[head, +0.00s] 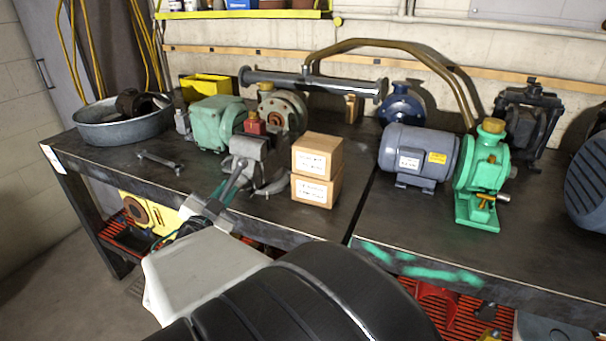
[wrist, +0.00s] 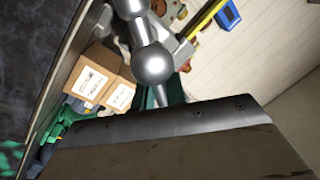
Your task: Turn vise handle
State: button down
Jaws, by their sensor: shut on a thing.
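My gripper (head: 212,209) is at the handle's lower front end, just off the bench edge. It is shut on the handle. The dark gripper body hides most of the grip in the wrist view (wrist: 163,98).
Two stacked cardboard boxes (head: 316,171) stand just right of the vise. A green motor (head: 214,123) is behind it, and a wrench (head: 160,161) lies to the left. A grey motor (head: 418,155) and a green pump (head: 482,180) stand on the right workbench (head: 385,215).

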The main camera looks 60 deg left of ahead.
jog(key=shift+s+a, duration=0.1)
jog(key=shift+s, duration=0.3)
